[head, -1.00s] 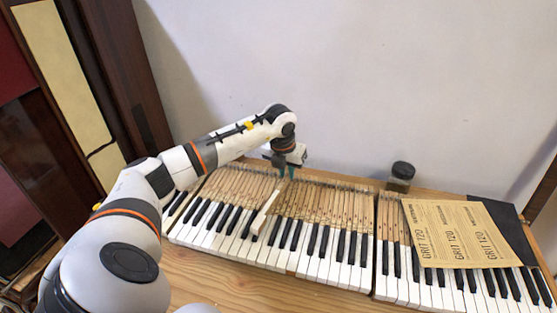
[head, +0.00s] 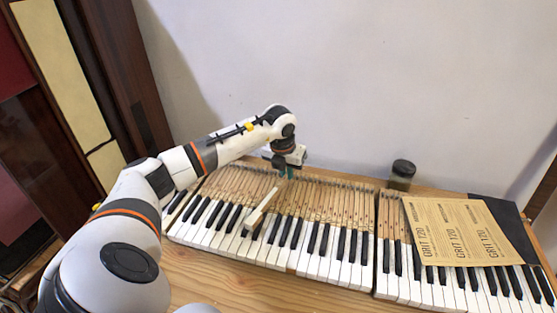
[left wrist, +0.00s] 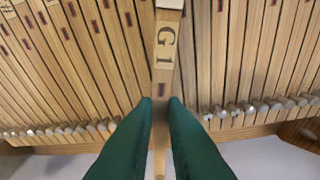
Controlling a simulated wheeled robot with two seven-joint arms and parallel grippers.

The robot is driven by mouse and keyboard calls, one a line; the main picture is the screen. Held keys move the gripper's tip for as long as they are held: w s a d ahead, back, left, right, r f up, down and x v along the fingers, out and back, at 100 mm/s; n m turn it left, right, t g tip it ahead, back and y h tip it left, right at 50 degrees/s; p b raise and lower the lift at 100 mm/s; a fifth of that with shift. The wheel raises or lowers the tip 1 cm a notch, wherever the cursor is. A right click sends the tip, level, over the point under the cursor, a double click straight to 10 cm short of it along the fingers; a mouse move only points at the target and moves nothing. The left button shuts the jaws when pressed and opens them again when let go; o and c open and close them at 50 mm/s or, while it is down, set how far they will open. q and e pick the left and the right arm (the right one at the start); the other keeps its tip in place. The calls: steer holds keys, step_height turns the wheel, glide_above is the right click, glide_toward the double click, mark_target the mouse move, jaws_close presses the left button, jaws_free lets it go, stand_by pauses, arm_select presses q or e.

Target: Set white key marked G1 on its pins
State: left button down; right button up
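The white key marked G1 (head: 262,211) sits tilted above the keyboard in the head view, its white front end raised over the neighbouring keys. In the head view the left gripper (head: 286,174) is over the back of the wooden key sticks. The pins under the key are hidden. My right gripper is not in view.
Other keys (head: 330,240) fill the keyboard on both sides, close to the held key. Sandpaper sheets (head: 455,232) lie over the right keyboard section. A dark-lidded jar (head: 402,175) stands behind it. The wooden bench (head: 230,285) is bare in front.

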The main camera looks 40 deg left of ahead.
arm_select(q)
steer(key=shift+r, duration=0.1)
steer(key=w+p+v, duration=0.1)
steer(key=p+v, duration=0.5)
steer(key=v, duration=0.2)
steer(key=shift+w+a+r, duration=0.3)
steer(key=shift+w, duration=0.15)
stand_by(0.5)
